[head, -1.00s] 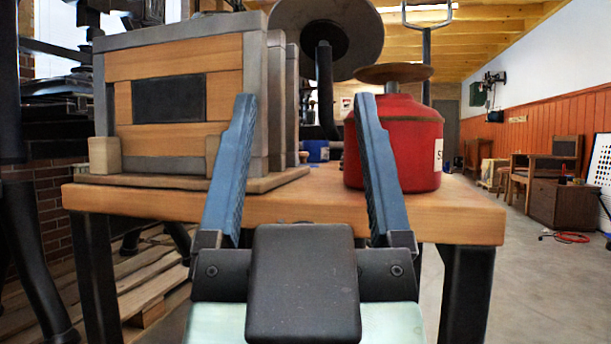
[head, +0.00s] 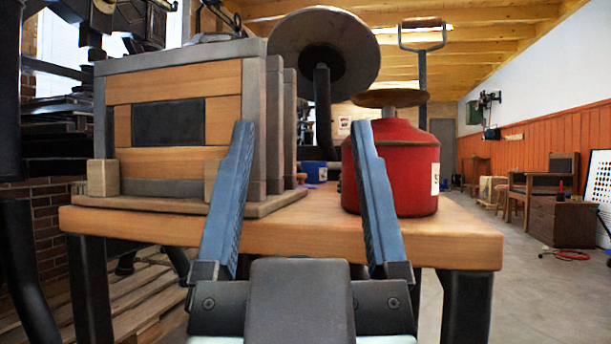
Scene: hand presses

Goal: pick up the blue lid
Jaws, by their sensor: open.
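A small blue object (head: 315,172) shows low between the wooden box and the red can, toward the back of the wooden table (head: 400,228). It may be the blue lid, but it is small and partly hidden, so I cannot tell its shape. My gripper (head: 300,124) is in front of the table in the picture, with its two long blue fingers spread wide and nothing between them. The blue object appears in the gap between the fingers, farther away than them.
A wood and grey box (head: 180,120) stands at the table's left. A red can (head: 400,165) stands at the right, partly behind my right finger. A large round disc (head: 345,45) on a dark post rises behind. Open floor (head: 540,290) lies to the right.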

